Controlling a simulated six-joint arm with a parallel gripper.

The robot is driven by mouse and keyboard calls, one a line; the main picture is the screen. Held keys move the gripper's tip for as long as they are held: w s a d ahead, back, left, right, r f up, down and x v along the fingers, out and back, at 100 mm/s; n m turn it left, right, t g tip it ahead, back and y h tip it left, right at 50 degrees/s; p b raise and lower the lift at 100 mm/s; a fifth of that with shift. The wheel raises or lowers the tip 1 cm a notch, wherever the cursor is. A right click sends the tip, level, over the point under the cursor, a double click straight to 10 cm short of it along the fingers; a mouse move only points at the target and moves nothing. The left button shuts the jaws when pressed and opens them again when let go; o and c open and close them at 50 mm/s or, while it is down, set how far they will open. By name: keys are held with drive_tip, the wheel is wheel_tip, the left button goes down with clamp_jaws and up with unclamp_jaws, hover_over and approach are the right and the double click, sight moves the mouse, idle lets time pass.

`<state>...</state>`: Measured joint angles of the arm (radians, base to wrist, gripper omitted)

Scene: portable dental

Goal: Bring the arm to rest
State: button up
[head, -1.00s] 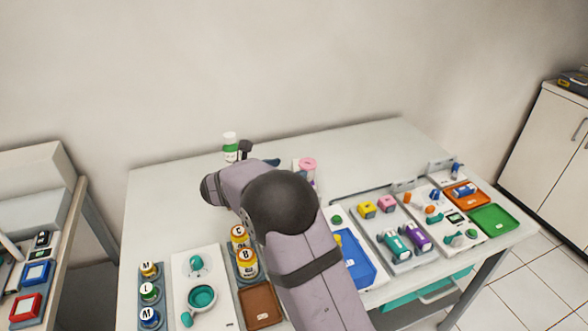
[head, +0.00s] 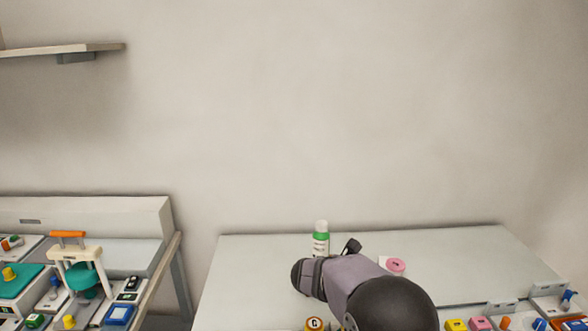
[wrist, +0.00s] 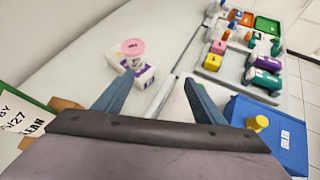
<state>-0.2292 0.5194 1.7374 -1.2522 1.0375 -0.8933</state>
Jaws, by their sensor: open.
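My gripper (wrist: 157,92) shows in the wrist view with two blue-grey fingers spread apart and nothing between them. It is over the white work table (head: 260,262). In the head view my arm reaches in from the bottom right, and its own links hide the fingers. A white bottle with a green label (head: 320,242) stands upright at the back of the table, just left of my wrist. A round pink-topped item (head: 396,265) is right of the arm; in the wrist view the pink item (wrist: 132,48) is beyond the left finger, apart from it.
A blue tray (wrist: 270,128) with a yellow knob (wrist: 257,122) lies right of the gripper. Coloured pieces sit in trays beyond. A second bench (head: 130,285) with a teal-and-cream device (head: 82,272) stands left. A shelf (head: 60,50) hangs upper left. The table's back is mostly bare.

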drive_tip(key=s+m+g+y+p, duration=0.45)
drive_tip(key=s+m, duration=0.45)
drive_tip(key=s, duration=0.8)
drive_tip(key=s+a+f+m+y+p, duration=0.1)
drive_tip(key=s+a+m+y+p, duration=0.2)
drive_tip(key=s+a+m+y, duration=0.2)
drive_tip(key=s+a+m+g, duration=0.1)
drive_tip(key=s+a+m, duration=0.2)
drive_tip(key=s+m, duration=0.4)
drive_tip(key=shift+s+a+f+m+y, duration=0.25)
drive_tip(key=shift+s+a+m+y, duration=0.15)
drive_tip(key=shift+s, duration=0.4)
